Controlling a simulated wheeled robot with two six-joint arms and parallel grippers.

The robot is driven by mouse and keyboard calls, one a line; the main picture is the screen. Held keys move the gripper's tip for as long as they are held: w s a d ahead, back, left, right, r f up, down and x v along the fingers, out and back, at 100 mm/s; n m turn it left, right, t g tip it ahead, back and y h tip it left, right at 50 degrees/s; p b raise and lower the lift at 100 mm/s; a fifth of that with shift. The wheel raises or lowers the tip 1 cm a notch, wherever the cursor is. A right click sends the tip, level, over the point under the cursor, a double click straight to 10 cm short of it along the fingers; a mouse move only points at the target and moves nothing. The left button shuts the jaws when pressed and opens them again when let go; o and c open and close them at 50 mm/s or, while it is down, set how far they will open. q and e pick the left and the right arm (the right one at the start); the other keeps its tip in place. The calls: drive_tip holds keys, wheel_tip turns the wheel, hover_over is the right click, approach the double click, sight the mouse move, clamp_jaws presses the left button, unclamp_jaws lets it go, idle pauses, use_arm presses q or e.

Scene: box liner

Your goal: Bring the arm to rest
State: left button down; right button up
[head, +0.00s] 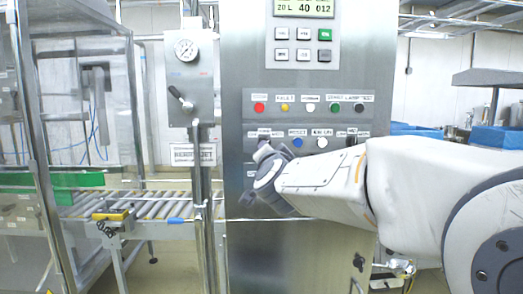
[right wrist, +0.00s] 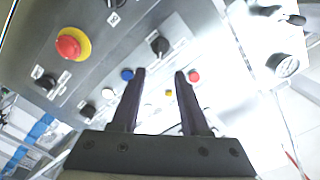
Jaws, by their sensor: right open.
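My right arm (head: 320,185) comes in from the right in the head view and reaches across the front of a steel control cabinet (head: 300,245). My right gripper (head: 254,172) is in front of the left part of the button panel. In the right wrist view the right gripper (right wrist: 160,74) is open, with two dark fingers apart and nothing between them. The panel face lies beyond the fingertips; I cannot tell the exact gap. My left gripper is not in view.
The panel carries a red button (head: 259,107), a blue button (head: 297,142) and a red emergency button (right wrist: 68,45). A gauge and lever plate (head: 190,80) stands left of the cabinet. A roller conveyor (head: 150,205) and glazed frame are further left. Blue bins (head: 490,138) are at right.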

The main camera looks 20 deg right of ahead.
drive_tip(key=shift+s, duration=0.1)
drive_tip(key=s+a+f+n+g+y+p, duration=0.35)
drive_tip(key=s+a+f+n+y, duration=0.2)
drive_tip(key=a, duration=0.45)
drive_tip(key=s+a+f+n+g+y+p, duration=0.2)
drive_tip(key=s+a+f+n+g+y, duration=0.35)
drive_tip(key=a, duration=0.55)
drive_tip(key=s+a+f+n+g+h+p, duration=0.1)
drive_tip(key=s+a+f+n+g+p, duration=0.2)
drive_tip(key=s+f, duration=0.6)
drive_tip(key=s+d+f+n+g+h, duration=0.1)
drive_tip(key=s+d+n+g+h, duration=0.1)
drive_tip(key=s, duration=0.5)
drive_tip(key=s+d+f+n+g+h+p, duration=0.1)
drive_tip(key=s+d+n+g+h, duration=0.1)
drive_tip(key=s, duration=0.6)
drive_tip(key=shift+s+d+n+g+p, duration=0.15)
drive_tip(key=shift+d+n+g+p, duration=0.15)
drive_tip(key=shift+d+n+g, duration=0.55)
